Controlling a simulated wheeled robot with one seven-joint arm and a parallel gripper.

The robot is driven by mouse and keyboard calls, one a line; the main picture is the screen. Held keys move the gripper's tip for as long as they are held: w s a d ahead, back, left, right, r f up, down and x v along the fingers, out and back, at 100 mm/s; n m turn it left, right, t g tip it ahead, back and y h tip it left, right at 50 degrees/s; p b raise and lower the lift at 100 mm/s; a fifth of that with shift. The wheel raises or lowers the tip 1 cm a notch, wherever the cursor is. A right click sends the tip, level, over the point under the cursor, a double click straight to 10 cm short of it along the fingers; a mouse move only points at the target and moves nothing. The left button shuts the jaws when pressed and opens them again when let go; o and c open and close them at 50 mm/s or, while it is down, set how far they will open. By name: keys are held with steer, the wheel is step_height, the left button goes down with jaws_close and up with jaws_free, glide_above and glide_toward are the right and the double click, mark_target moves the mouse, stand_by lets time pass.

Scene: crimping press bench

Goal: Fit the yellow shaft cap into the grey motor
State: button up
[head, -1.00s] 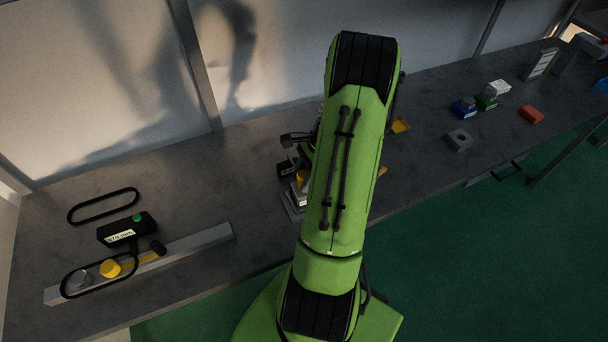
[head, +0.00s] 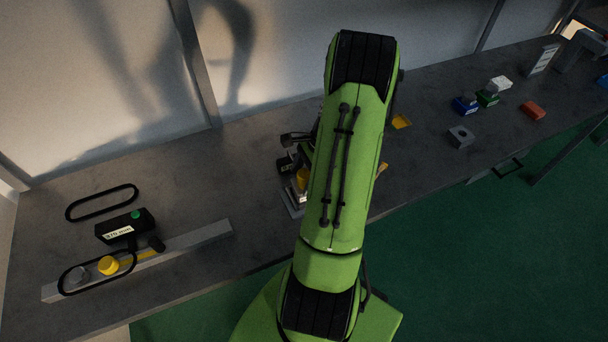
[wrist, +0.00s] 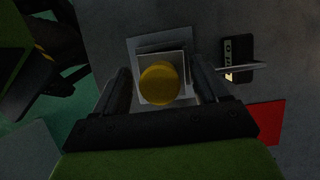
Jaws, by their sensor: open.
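A yellow round piece, which looks like the shaft cap (wrist: 159,83), sits over a light grey square block (wrist: 176,60) in the wrist view. The block may be the grey motor; I cannot tell how deep the yellow piece sits in it. My gripper (wrist: 160,88) is open, with one dark finger on each side of the yellow piece and a gap visible. In the head view the yellow piece (head: 302,179) shows just left of my green arm, which hides part of the block and my fingers.
A black labelled box (wrist: 238,58) with a metal bar and a red patch (wrist: 265,125) lie right in the wrist view. A grey block with a hole (head: 461,137) and coloured blocks (head: 487,98) stand right. A rail (head: 205,240) with a belt and yellow pulley (head: 108,265) lies left.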

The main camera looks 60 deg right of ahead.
steer(key=p+v, duration=0.2)
steer(key=v, duration=1.3)
steer(key=shift+r+p, duration=0.35)
steer(key=shift+s+d, duration=0.1)
